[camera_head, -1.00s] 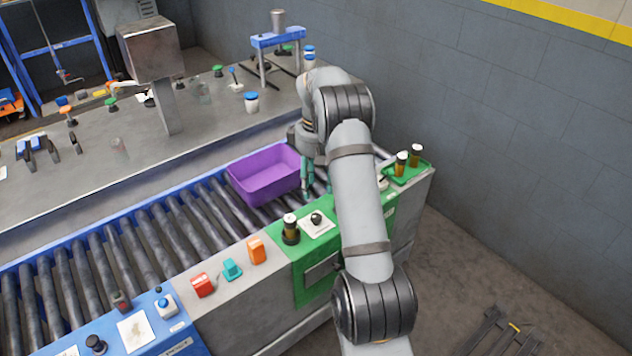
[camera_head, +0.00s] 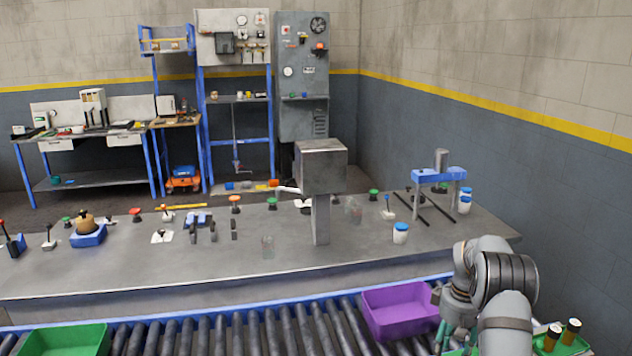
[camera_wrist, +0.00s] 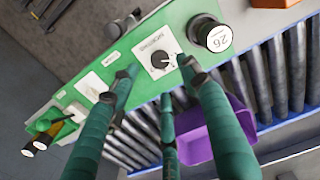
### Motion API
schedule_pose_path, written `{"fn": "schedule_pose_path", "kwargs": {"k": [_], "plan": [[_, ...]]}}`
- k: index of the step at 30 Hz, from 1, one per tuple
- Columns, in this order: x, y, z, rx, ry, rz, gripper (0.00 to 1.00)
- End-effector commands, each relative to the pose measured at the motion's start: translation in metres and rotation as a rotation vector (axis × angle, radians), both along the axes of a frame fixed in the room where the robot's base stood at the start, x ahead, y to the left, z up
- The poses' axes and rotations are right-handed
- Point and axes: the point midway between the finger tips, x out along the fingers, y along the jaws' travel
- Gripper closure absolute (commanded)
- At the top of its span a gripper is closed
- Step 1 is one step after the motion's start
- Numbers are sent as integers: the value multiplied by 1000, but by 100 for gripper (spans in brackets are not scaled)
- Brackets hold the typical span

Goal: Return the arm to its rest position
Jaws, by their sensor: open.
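My gripper (camera_head: 446,322) is at the lower right of the head view, beside the right end of a purple bin (camera_head: 392,318) on the roller conveyor. In the wrist view, its green fingers (camera_wrist: 160,85) are spread apart with nothing between them. Beyond the fingers, a green panel (camera_wrist: 75,92) carries a white plate with a black knob (camera_wrist: 160,58). The purple bin (camera_wrist: 240,118) shows partly behind the fingers there. My grey arm curves down at the right edge of the head view, and its lower part is cut off.
A green bin (camera_head: 62,340) sits on the rollers at lower left. Behind the conveyor (camera_head: 270,335) runs a long grey bench (camera_head: 120,275) with a grey post, a blue stand (camera_head: 438,178) and small items. Brown bottles (camera_head: 570,332) stand right of my arm.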

Motion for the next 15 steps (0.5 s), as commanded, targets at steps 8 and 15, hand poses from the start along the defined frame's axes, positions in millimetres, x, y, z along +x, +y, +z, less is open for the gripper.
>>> {"fn": "schedule_pose_path", "kwargs": {"k": [8, 15], "plan": [[-1, 0, -51, 1, 3, 0, 54], [0, 0, -68, 0, -2, -15, 54]]}}
